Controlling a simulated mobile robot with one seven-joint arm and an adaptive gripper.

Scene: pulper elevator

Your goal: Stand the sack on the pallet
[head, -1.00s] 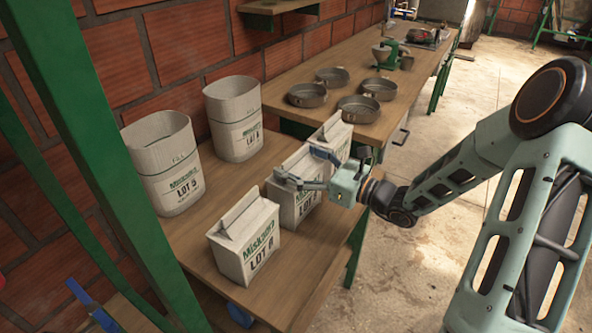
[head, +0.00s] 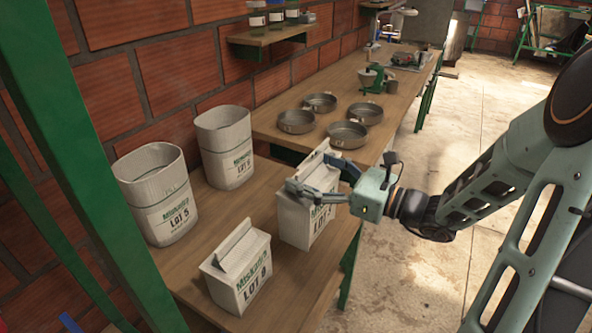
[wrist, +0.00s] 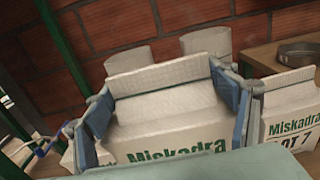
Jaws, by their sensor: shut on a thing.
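A white paper sack (head: 305,225) with a folded top and green Miskadra print is near the right edge of the wooden bench. My gripper (head: 313,176) is shut on its upper part, one finger on each side. In the wrist view the held sack (wrist: 170,140) fills the middle between the blue fingers, its top fold upright. I cannot tell whether its base touches the bench. A similar sack stands just behind, mostly hidden in the head view; the wrist view shows this Lot 7 sack (wrist: 291,125) at right. I cannot make out a pallet in either view.
Another folded sack (head: 240,275) stands in front. Two open-topped round sacks (head: 157,195) (head: 224,147) stand along the brick wall. Round metal pans (head: 347,135) sit on the farther bench. A green post (head: 95,150) crosses the left foreground. Floor is open at right.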

